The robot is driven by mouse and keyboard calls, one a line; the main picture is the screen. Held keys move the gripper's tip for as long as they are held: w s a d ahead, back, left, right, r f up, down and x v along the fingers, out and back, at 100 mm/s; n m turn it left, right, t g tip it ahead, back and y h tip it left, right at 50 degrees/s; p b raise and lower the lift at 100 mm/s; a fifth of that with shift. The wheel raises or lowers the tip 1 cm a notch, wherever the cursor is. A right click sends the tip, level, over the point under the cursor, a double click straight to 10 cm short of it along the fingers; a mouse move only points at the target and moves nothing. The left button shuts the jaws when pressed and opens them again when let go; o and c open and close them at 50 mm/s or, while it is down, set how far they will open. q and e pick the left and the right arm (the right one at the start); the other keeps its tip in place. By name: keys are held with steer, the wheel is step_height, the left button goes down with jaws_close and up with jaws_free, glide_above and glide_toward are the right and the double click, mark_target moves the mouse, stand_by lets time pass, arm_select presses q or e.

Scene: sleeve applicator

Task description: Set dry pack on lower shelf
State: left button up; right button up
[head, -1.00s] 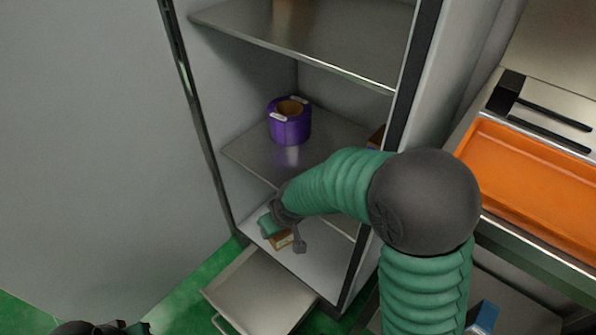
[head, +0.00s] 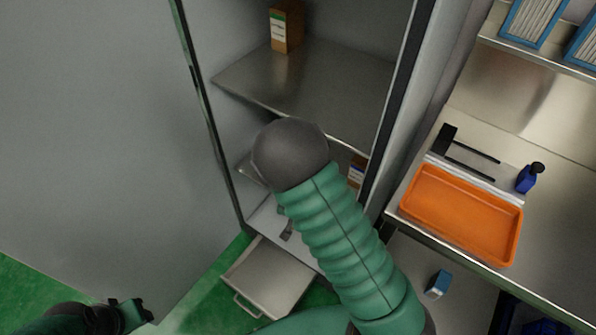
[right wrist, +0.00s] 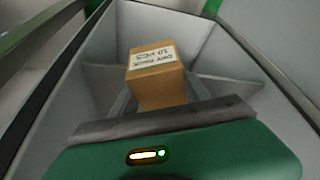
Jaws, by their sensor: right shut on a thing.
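The dry pack is a brown box (right wrist: 155,88) with a white label reading "DRY PACK". It shows between the fingers of my right gripper (right wrist: 158,92), which is shut on it. In the head view my right arm hides the box and most of that gripper; a small dark part shows above the cabinet floor. The cabinet's upper shelf (head: 330,85) and a sliver of the shelf below it (head: 248,170) are visible. The bottom level (head: 262,218) is partly covered by my arm. My left gripper (head: 138,314) is at the lower left, away from the cabinet; its opening is unclear.
A brown and green box (head: 287,30) stands on the upper shelf. Another small box (head: 357,172) is by the cabinet's right wall. A pulled-out drawer (head: 268,278) sits low in front. An orange tray (head: 462,213) and a blue bottle (head: 530,177) are on the right counter.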

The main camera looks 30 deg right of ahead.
steer(key=shift+s+d+r, duration=0.25)
steer(key=shift+d+r, duration=0.15)
steer(key=shift+d, duration=0.1)
steer(key=shift+m, duration=0.3)
steer(key=w+d, duration=0.2)
steer(key=w, duration=0.2)
steer(key=w+d+f, duration=0.1)
steer(key=w+d, duration=0.2)
steer(key=w, duration=0.2)
steer(key=w+d+f+b, duration=0.1)
steer(key=w+d, duration=0.1)
steer(key=w, duration=0.3)
steer(key=shift+w+d+f, duration=0.1)
steer(key=shift+d+f, duration=0.05)
steer(key=shift+d, duration=0.05)
step_height(320, 180, down, 3)
steer(key=shift+d+f+b, duration=0.1)
steer(key=shift+f+b, duration=0.1)
steer(key=shift+b, duration=0.15)
arm_select(q)
steer(key=shift+d+f, duration=0.2)
arm_select(e)
steer(key=shift+c, duration=0.8)
steer(key=o, duration=1.7)
steer(key=shift+c, duration=0.2)
